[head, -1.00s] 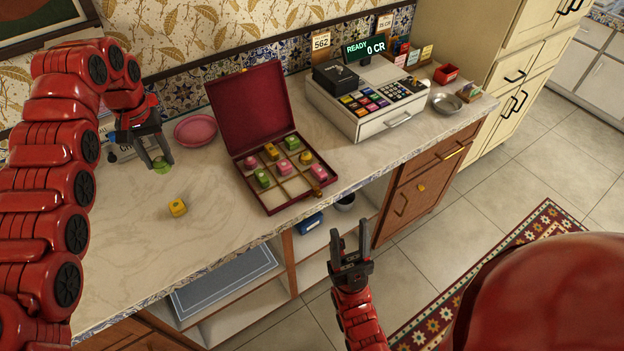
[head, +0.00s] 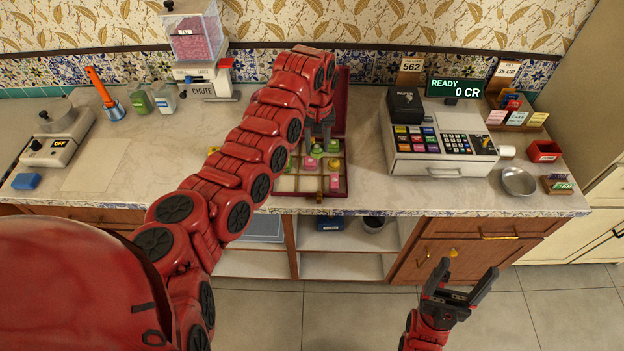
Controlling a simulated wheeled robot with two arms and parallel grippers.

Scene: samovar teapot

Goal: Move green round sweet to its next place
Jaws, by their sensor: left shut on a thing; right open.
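My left gripper (head: 318,139) reaches over the open dark red sweet box (head: 343,192) and points down, shut on the green round sweet (head: 317,150). The sweet shows at its fingertips, above the back part of the box; I cannot tell whether it touches the box floor. Around it in the compartments are a green sweet (head: 333,146), a yellow sweet (head: 309,163) and pink sweets (head: 334,164). My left arm hides the box's left side and part of its lid. My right gripper (head: 460,279) is open and empty, in front of the counter.
A sweet dispenser (head: 196,45), a scale (head: 58,135) and containers stand at the left. The counter (head: 140,165) left of my arm is mostly clear.

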